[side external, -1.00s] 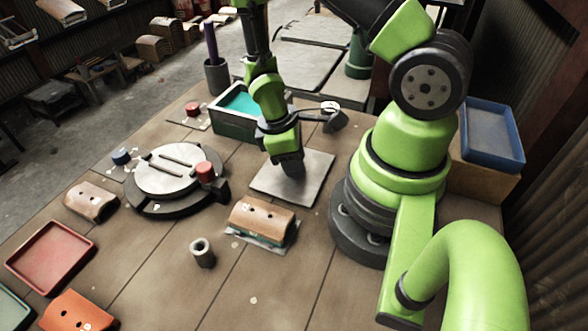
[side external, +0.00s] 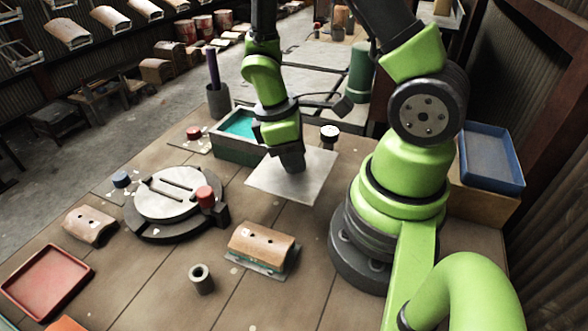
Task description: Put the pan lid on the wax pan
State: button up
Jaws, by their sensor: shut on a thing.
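The pan lid (side external: 313,177) is a flat pale grey square plate. My gripper (side external: 292,164) is shut on it near the middle, pointing down. The lid appears raised just off the table and roughly level; what part the fingers grip is hidden. The wax pan (side external: 232,153) is a dark green-grey open box with teal wax (side external: 241,124) inside. It stands just behind and left of the lid, its right part hidden by my gripper and wrist. The lid is not over the wax.
A round clamp fixture (side external: 172,192) with a red knob stands left. A tan curved block (side external: 261,243) on a plate and a grey ring (side external: 202,279) stand in front. A dark post with a white top (side external: 330,135) is behind the lid. A dark cup (side external: 218,100) stands behind the pan.

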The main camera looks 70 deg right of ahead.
jog(key=shift+v, duration=1.25)
jog(key=w+d+n, duration=0.1)
jog(key=w+n, duration=0.1)
jog(key=n, duration=0.1)
jog(key=w+d+r+n+t+h, duration=0.1)
jog(key=w+d+n, duration=0.1)
jog(key=w+n, duration=0.1)
jog(key=w+d+n, duration=0.2)
jog(key=shift+w+r+n+t+h, duration=0.4)
jog(key=w+d+r+n+t, duration=0.2)
jog(key=w+d+r+n, duration=0.1)
jog(key=w+d+n, duration=0.5)
jog(key=shift+n, duration=0.7)
jog(key=shift+s+a+f, duration=0.25)
jog(key=shift+a+f, duration=0.05)
jog(key=shift+f, duration=0.65)
jog(key=shift+s+a+f, duration=0.25)
jog(key=shift+a+f, duration=0.05)
jog(key=shift+f, duration=0.65)
jog(key=shift+s+a+f, duration=0.2)
jog(key=shift+a+f, duration=0.1)
jog(key=shift+f, duration=0.65)
jog(key=shift+f, duration=0.8)
jog(key=o, duration=0.6)
jog(key=shift+o, duration=0.2)
jog(key=o, duration=0.6)
jog(key=shift+c, duration=0.2)
